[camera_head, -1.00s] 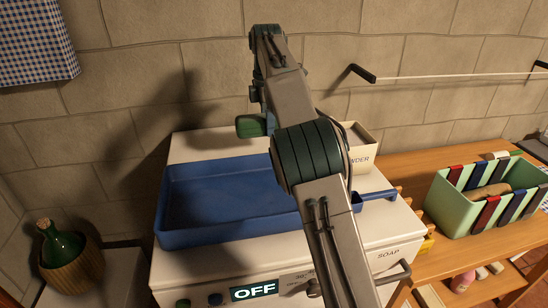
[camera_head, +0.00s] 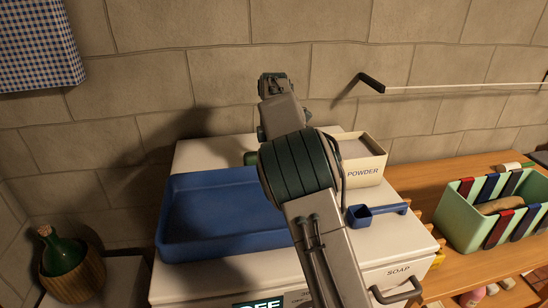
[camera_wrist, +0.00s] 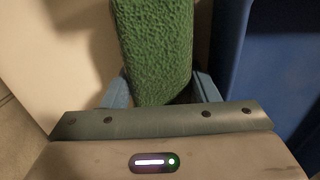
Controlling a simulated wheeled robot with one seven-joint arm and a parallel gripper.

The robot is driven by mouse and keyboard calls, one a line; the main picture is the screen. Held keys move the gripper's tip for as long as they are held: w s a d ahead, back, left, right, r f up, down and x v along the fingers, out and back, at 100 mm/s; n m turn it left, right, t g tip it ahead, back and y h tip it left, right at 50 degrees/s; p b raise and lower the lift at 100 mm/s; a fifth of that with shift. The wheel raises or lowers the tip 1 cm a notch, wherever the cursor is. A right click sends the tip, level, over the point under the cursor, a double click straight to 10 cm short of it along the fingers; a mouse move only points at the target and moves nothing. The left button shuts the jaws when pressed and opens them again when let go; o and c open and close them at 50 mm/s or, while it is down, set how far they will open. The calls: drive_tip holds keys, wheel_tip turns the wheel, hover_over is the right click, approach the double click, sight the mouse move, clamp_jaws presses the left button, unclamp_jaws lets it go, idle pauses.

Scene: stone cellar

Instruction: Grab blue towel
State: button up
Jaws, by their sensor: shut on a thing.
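In the wrist view my gripper (camera_wrist: 163,88) is shut on a green block (camera_wrist: 155,40) with a rough, sponge-like surface. One bluish finger is on each side of it. My arm hides the gripper in the head view; a small green patch shows at the arm's left side, and I cannot tell whether it is the block. I see no plainly blue towel. A blue-and-white checked cloth (camera_head: 38,45) hangs at the upper left, away from my gripper.
A blue tray (camera_head: 172,245) lies on the white machine (camera_head: 345,240), also beside my gripper in the wrist view (camera_wrist: 262,70). A POWDER box (camera_head: 365,172) and blue scoop (camera_head: 362,216) stand to its right. A green bottle (camera_head: 62,250), wooden table (camera_head: 432,205) and striped crate (camera_head: 465,235) flank it.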

drive_tip(key=shift+f, duration=0.15)
drive_tip(key=o, duration=0.7)
wheel_tip(320, 180, up, 12)
drive_tip(key=shift+r+p, duration=0.2)
drive_tip(key=shift+p, duration=0.6)
